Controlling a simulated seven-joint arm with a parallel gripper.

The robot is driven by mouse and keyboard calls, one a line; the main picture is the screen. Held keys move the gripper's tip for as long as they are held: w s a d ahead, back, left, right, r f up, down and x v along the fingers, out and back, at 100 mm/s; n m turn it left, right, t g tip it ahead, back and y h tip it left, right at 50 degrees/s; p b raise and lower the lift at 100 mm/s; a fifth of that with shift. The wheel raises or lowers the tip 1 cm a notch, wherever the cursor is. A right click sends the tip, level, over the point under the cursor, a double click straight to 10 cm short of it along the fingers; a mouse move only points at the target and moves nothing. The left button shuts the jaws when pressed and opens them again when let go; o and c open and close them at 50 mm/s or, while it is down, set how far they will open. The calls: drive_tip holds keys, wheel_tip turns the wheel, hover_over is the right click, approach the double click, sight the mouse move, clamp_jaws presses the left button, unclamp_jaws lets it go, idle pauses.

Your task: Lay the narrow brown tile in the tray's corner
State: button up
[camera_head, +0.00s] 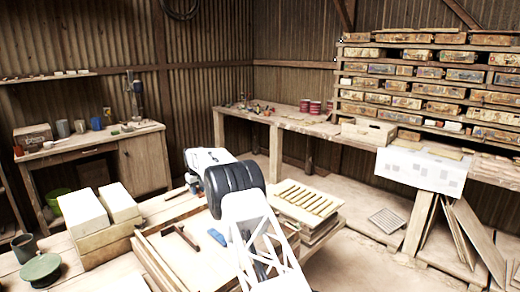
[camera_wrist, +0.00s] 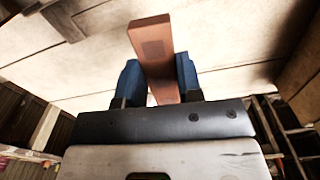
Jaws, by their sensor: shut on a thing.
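The narrow brown tile (camera_wrist: 153,45) is held lengthwise between the two blue fingers of my gripper (camera_wrist: 159,80) in the wrist view. It sticks out well past the fingertips, off the surface behind it as far as I can tell. In the head view my arm crosses the middle of the bench, and the tile cannot be made out there. A shallow wooden frame that looks like the tray (camera_head: 150,262) lies on the bench left of my arm.
Pale blocks (camera_head: 82,212) stand left of the frame, with a green round-based object (camera_head: 41,268) nearer the left edge. A stack of slatted wooden racks (camera_head: 306,198) stands right of my arm. Shelves of boxes (camera_head: 430,88) are at the back right.

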drive_tip(key=s+d+r+m, duration=0.2)
drive_tip(key=s+d+r, duration=0.35)
drive_tip(key=d, duration=0.75)
drive_tip(key=s+d+r+m, duration=0.2)
drive_tip(key=s+d+r, duration=0.35)
drive_tip(key=d, duration=0.75)
drive_tip(key=s+d+r+m, duration=0.2)
drive_tip(key=s+d+r, duration=0.3)
drive_tip(key=d, duration=0.8)
drive_tip(key=s+d+r+m, duration=0.1)
drive_tip(key=s+d+r, duration=0.2)
drive_tip(key=s+d, duration=0.7)
drive_tip(key=shift+s+d+r+m, duration=0.15)
drive_tip(key=shift+s+d+m, duration=0.05)
drive_tip(key=shift+s+m, duration=0.2)
drive_tip(key=shift+a, duration=0.1)
drive_tip(key=s+a+f+m, duration=0.4)
drive_tip(key=s+a+f, duration=0.2)
drive_tip(key=s+f, duration=0.2)
drive_tip(key=s+a+f+m, duration=0.5)
drive_tip(key=s+a+f, duration=0.2)
drive_tip(key=s, duration=0.5)
drive_tip(key=shift+a+f, duration=0.2)
drive_tip(key=shift+f, duration=0.5)
drive_tip(key=shift+w, duration=0.1)
